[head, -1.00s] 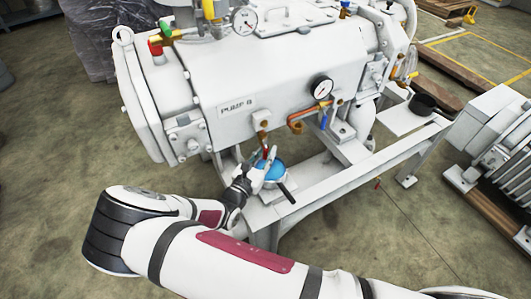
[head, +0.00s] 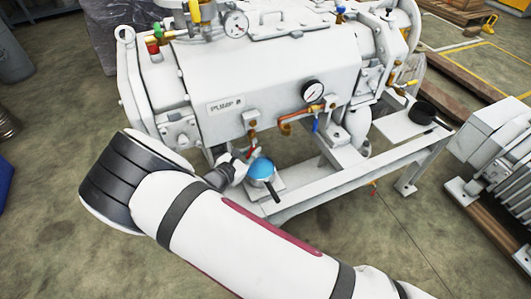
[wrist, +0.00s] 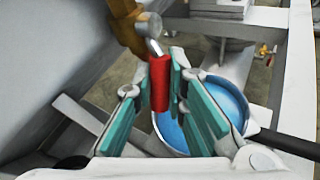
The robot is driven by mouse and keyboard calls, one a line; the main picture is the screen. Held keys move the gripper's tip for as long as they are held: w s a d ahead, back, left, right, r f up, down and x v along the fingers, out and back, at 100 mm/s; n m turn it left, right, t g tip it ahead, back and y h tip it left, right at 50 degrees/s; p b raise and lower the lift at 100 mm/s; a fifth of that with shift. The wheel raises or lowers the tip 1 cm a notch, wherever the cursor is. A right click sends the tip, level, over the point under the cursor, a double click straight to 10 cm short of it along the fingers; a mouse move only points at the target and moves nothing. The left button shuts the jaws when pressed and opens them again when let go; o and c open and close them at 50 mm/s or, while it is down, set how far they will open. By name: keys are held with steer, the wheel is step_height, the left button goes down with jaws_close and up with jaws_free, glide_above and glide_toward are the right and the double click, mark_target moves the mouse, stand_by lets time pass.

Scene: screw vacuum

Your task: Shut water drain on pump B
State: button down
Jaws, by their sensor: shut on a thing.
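Pump B (head: 283,85) is the white machine with its name on the front. A brass drain valve (head: 252,133) sticks out below the name and also shows in the wrist view (wrist: 128,25). Its red lever handle (wrist: 160,85) hangs below the valve on a short metal stem. My gripper (wrist: 155,78) has its teal-padded fingers on either side of the red handle and is shut on it. In the head view my gripper (head: 240,167) is small beside the valve, and the handle is partly hidden.
A blue pan (head: 261,169) with a black handle stands on the frame just below the valve; it lies close behind my fingers in the wrist view (wrist: 225,95). The white frame (head: 335,180) runs below.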

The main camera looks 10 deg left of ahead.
steer(key=g+y+p, duration=0.1)
steer(key=a+r+m+g+y, duration=0.1)
steer(key=shift+s+r+g+p, duration=0.1)
steer(key=shift+s+g+p, duration=0.2)
steer(key=shift+p, duration=0.05)
steer(key=shift+s+a+r+m+g+y+b, duration=0.1)
steer(key=shift+a+r+m+g+y+b, duration=0.15)
steer(key=shift+m+g+y+b, duration=0.55)
steer(key=g+y+b, duration=0.1)
steer(key=b, duration=0.2)
steer(key=r+m+g+y+b, duration=0.1)
steer(key=y+b, duration=0.1)
steer(key=b, duration=0.2)
steer(key=shift+s+a+r+b, duration=0.1)
steer(key=shift+s+a+b, duration=0.1)
steer(key=shift+b, duration=0.1)
steer(key=r+g+y+b, duration=0.1)
steer(key=b, duration=0.2)
steer(key=shift+a+m+b, duration=0.1)
steer(key=shift+m+b, duration=0.25)
steer(key=shift+m, duration=0.05)
steer(key=shift+s+r+g+y, duration=0.1)
steer(key=shift+r+g+y, duration=0.05)
steer(key=shift+g+y, duration=0.2)
steer(key=c, duration=1.6)
jaws_free()
